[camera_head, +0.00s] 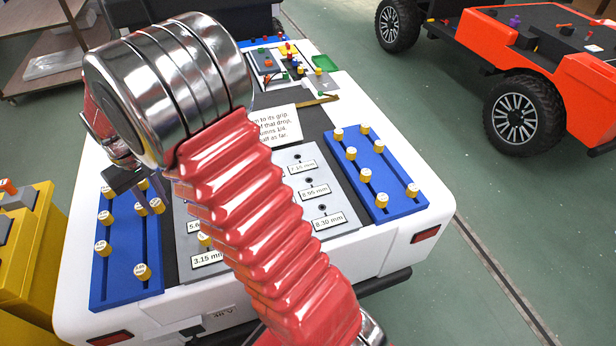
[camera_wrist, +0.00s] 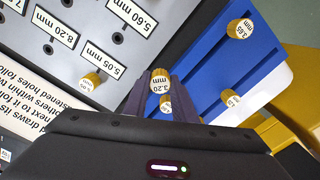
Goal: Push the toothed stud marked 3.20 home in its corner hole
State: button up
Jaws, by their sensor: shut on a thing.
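The stud marked 3.20 (camera_wrist: 160,80) is a yellow piece with a white labelled top. In the wrist view it sits between the two dark fingertips of my gripper (camera_wrist: 158,92), which is shut on it. Its lower end and any teeth are hidden. The grey plate (camera_wrist: 75,22) with labelled holes lies to the left of the stud, and the blue rack (camera_wrist: 215,75) to the right. In the head view my gripper (camera_head: 122,180) is over the left blue rack (camera_head: 125,285), partly behind my red arm. Which corner hole is meant cannot be told.
A yellow stud (camera_wrist: 90,83) stands in the plate by the 5.05 mm label. Other studs (camera_wrist: 240,29) stand in the rack. The right blue rack (camera_head: 395,200) holds several more. A yellow cart (camera_head: 30,250) is at the left, an orange vehicle (camera_head: 530,50) at the right.

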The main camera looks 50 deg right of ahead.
jog(key=shift+a, duration=0.2)
jog(key=s+d+m, duration=0.1)
jog(key=d, duration=0.3)
jog(key=s+d, duration=0.2)
jog(key=d, duration=0.2)
jog(key=s+d+r+m, duration=0.1)
jog(key=s+d, duration=0.1)
jog(key=d, duration=0.2)
jog(key=shift+s+m, duration=0.2)
jog(key=shift+m, duration=0.1)
jog(key=s+d+m, duration=0.3)
jog(key=s+d, duration=0.6)
jog(key=s, duration=0.3)
jog(key=s+d+r+m, duration=0.1)
jog(key=s+d+m, duration=0.3)
jog(key=s+d, duration=0.5)
jog(key=s, duration=0.3)
jog(key=shift+s+d+m, duration=0.25)
jog(key=shift+s+m, duration=0.05)
jog(key=shift+r, duration=0.1)
jog(key=shift+n, duration=0.5)
jog(key=shift+f, duration=2.25)
